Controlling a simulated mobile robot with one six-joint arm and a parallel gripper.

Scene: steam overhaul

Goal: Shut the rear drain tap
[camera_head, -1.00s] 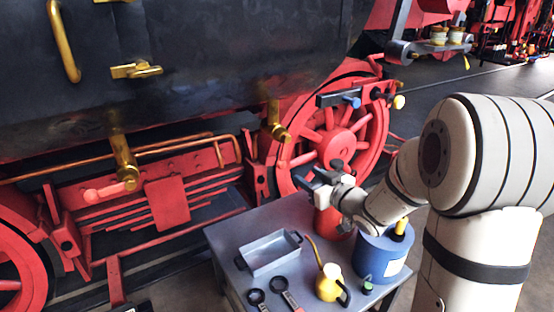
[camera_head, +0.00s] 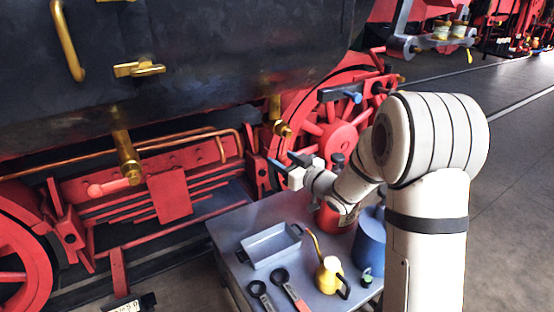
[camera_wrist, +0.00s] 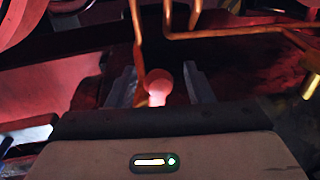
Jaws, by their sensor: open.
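Two brass drain taps hang below the dark cylinder casing in the head view: one at left (camera_head: 127,160) and one nearer the wheel (camera_head: 282,128). A pinkish-red lever with a round end (camera_head: 108,187) sticks out to the left beside the left tap. I cannot tell which tap is the rear one. My gripper (camera_head: 282,171) is open, near the table's far edge, below the right tap and well right of the lever. In the wrist view a pinkish round knob on a pale stem (camera_wrist: 158,85) appears between my open fingers (camera_wrist: 160,88); contact is not visible.
A grey table (camera_head: 222,232) stands below, with a tray (camera_head: 270,246), wrenches (camera_head: 290,290), a yellow oil can (camera_head: 330,276), a red container (camera_head: 328,217) and a blue can (camera_head: 367,245). Copper pipes (camera_head: 190,141) run along the red frame. Spoked wheels flank the taps.

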